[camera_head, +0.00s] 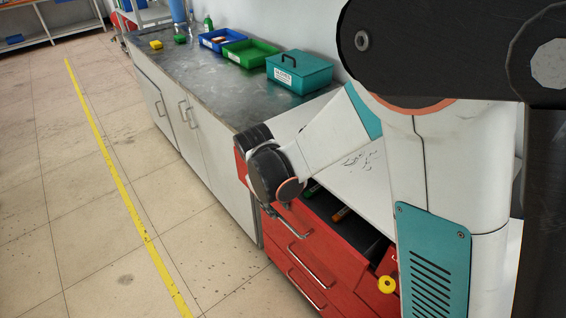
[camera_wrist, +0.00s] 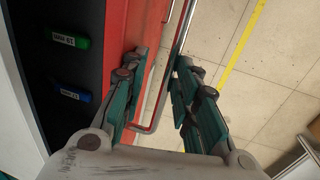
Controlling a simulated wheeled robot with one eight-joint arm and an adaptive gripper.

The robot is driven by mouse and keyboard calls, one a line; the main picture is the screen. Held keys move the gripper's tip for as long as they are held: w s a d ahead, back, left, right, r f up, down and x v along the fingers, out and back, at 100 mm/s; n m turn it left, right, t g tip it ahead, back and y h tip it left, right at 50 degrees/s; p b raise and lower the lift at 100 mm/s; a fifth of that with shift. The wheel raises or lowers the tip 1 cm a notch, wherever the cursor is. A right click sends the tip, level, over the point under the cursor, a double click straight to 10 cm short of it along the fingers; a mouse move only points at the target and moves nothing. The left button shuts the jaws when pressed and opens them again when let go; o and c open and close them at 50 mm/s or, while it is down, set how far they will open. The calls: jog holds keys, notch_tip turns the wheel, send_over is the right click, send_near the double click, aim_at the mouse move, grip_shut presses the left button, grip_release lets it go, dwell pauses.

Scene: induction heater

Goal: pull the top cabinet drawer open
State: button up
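The red cabinet (camera_head: 316,272) stands at lower centre in the head view. Its top drawer (camera_head: 352,232) is pulled out part way, showing a dark inside with a green and an orange item. In the wrist view the red drawer front (camera_wrist: 115,32) runs beside the dark inside, where a green item (camera_wrist: 68,40) and a blue item (camera_wrist: 76,95) lie. The metal drawer handle (camera_wrist: 178,45) passes between the fingers of my gripper (camera_wrist: 160,72). The fingers stand apart, one on each side of the bar, with visible gaps. In the head view my wrist hides the fingertips.
Lower drawers with handles (camera_head: 308,279) sit below. A grey-topped bench (camera_head: 190,85) with green, blue and teal boxes runs to the left. A yellow ring (camera_head: 387,284) is at the cabinet's right. The floor (camera_head: 100,230) in front is clear, with a yellow line.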

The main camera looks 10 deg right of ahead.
jog(key=w+d, duration=0.3)
jog(key=d, duration=0.2)
notch_tip(320, 180, up, 13)
jog(key=s+a+p, duration=0.1)
jog(key=a+p, duration=0.1)
jog(key=p, duration=0.2)
jog(key=shift+s+a, duration=0.15)
jog(key=shift+a, duration=0.05)
jog(key=shift+f, duration=0.1)
